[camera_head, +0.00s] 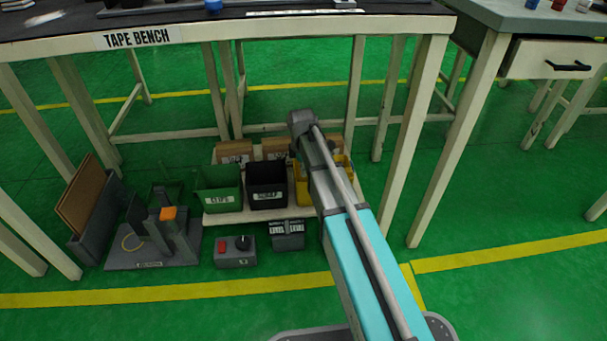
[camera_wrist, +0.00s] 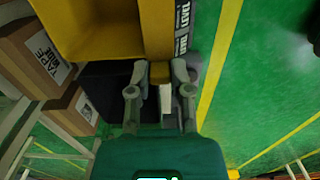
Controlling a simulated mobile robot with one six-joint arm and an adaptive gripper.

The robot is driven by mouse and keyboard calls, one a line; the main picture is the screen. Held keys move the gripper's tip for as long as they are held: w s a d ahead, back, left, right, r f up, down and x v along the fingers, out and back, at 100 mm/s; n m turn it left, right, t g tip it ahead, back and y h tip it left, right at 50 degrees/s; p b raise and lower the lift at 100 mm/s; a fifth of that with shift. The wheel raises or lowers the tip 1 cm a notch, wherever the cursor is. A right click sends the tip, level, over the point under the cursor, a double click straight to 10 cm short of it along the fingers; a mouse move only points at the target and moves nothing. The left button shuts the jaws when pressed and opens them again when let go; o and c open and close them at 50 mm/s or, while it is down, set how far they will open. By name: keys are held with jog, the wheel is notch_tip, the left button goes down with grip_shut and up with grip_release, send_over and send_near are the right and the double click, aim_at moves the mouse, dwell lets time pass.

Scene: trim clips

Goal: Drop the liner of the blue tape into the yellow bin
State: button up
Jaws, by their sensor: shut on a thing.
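The yellow bin (camera_head: 304,193) stands on the low shelf under the bench, partly hidden behind my arm. In the wrist view the yellow bin (camera_wrist: 95,28) fills the upper left, with its open inside and a black label on its front. My gripper (camera_wrist: 160,75) is at the bin's near edge, its fingers close together. A narrow white strip (camera_wrist: 166,102), which looks like the liner, shows between the fingers; its far end is unclear. In the head view the gripper is hidden by the arm. A small blue object (camera_head: 212,5), perhaps the blue tape, lies on the bench top.
A black bin (camera_head: 267,187) and a green bin (camera_head: 219,188) stand left of the yellow one. Cardboard boxes (camera_head: 234,151) sit behind them. Bench legs (camera_head: 400,140) flank the shelf, and the bench top (camera_head: 240,25) is above. Green floor (camera_head: 520,285) is clear at the right.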

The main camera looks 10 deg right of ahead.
jog(key=w+f+b, duration=0.3)
jog(key=w, duration=0.4)
jog(key=shift+w+f, duration=0.15)
jog(key=shift+f, duration=0.1)
dwell(0.5)
jog(key=o, duration=0.8)
jog(key=shift+r, duration=0.15)
